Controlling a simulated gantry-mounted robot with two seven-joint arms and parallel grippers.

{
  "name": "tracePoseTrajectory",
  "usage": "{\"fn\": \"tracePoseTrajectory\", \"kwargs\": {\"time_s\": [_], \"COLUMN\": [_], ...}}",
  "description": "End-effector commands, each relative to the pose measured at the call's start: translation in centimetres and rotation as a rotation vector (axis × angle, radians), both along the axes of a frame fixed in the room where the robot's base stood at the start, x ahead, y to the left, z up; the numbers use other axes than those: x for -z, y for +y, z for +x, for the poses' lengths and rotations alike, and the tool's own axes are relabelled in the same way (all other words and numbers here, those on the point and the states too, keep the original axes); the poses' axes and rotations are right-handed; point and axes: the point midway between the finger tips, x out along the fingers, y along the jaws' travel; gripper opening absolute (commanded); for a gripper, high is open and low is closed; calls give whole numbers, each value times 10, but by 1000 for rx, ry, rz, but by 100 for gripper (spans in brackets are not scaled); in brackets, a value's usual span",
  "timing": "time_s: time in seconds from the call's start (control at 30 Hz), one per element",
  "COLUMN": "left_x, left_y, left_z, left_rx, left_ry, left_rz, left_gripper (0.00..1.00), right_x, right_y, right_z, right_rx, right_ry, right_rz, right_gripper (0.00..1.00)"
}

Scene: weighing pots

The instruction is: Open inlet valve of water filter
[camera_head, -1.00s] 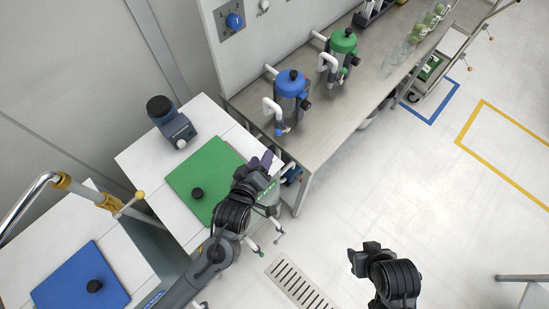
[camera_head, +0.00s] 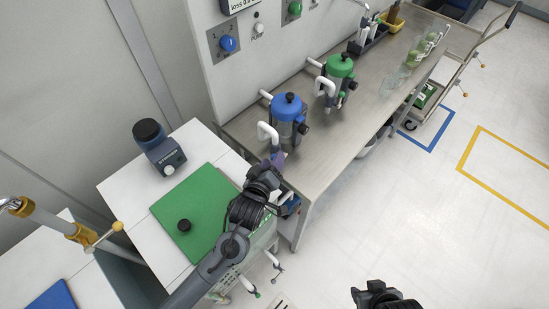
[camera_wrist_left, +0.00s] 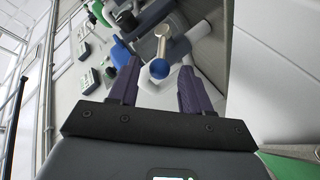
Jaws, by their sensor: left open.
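A water filter with a blue lid (camera_head: 288,106) stands on the steel bench in the head view. A similar filter with a green lid (camera_head: 339,67) stands behind it to the right. My left gripper (camera_head: 277,160) is open, just in front of the blue-lidded filter's lower part. The arm hides this knob in the head view. My right gripper (camera_head: 372,292) is at the bottom edge, its fingers unclear.
The steel bench (camera_head: 335,150) runs to the upper right. A wall panel with a blue dial (camera_head: 228,43) stands behind.

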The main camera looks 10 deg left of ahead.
Motion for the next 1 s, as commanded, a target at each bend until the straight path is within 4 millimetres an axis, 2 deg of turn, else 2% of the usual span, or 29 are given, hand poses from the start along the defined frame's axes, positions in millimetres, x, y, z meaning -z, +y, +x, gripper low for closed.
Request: {"fn": "tracePoseTrajectory", "kwargs": {"time_s": [0.1,0.23,0.63,0.93,1.0], "left_x": [4,6,8,8,8], "left_y": [-4,-5,-6,-6,-6], "left_z": [14,22,26,26,26], "left_rx": [1,1,1,1,1], "left_ry": [-2,-2,0,-1,0], "left_rz": [1,-1,0,0,0], "left_gripper": [48,48,47,1,0], "right_x": [4,6,6,6,6], "right_y": [1,1,1,-2,-1], "right_z": [0,0,0,0,0], "right_rx": [2,3,1,-4,-4], "right_ry": [1,1,0,0,0], "right_rz": [4,5,2,-7,-7], "right_gripper": [43,43,43,43,43]}}
